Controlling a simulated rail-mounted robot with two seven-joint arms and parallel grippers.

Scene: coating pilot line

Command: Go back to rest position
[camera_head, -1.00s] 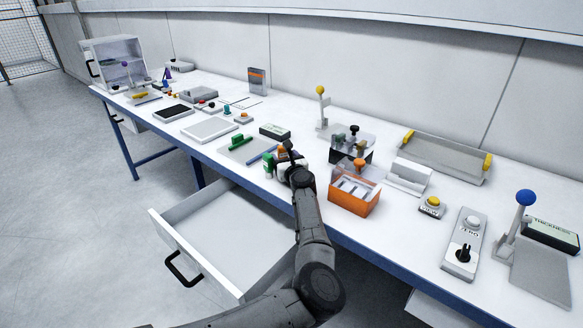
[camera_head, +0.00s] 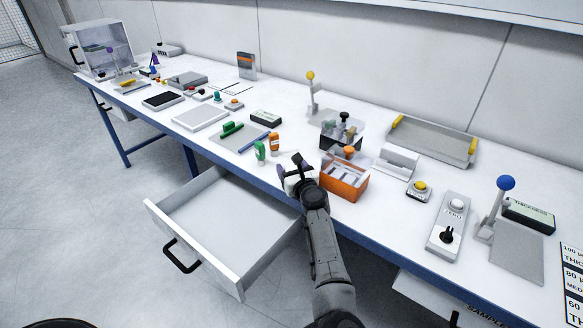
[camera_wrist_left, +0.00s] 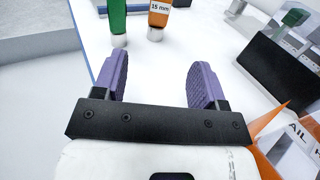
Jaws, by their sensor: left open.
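My left gripper (camera_head: 294,168) is open and empty at the bench's front edge, just left of the orange box. In the left wrist view its two purple-padded fingers (camera_wrist_left: 158,78) stand wide apart with nothing between them. A small green marker-like piece (camera_head: 260,152) and an orange one (camera_head: 274,144) stand upright on the bench beyond the fingertips, apart from them. The wrist view shows the lower parts of the green piece (camera_wrist_left: 112,18) and of the orange piece (camera_wrist_left: 159,14), labelled "15 mm". My right gripper is not in view.
An open drawer (camera_head: 222,226) juts out below the bench, left of my forearm. The orange box (camera_head: 345,186) stands close on the gripper's right. A grey plate (camera_head: 228,137) with a green tool lies to the left. The floor at left is clear.

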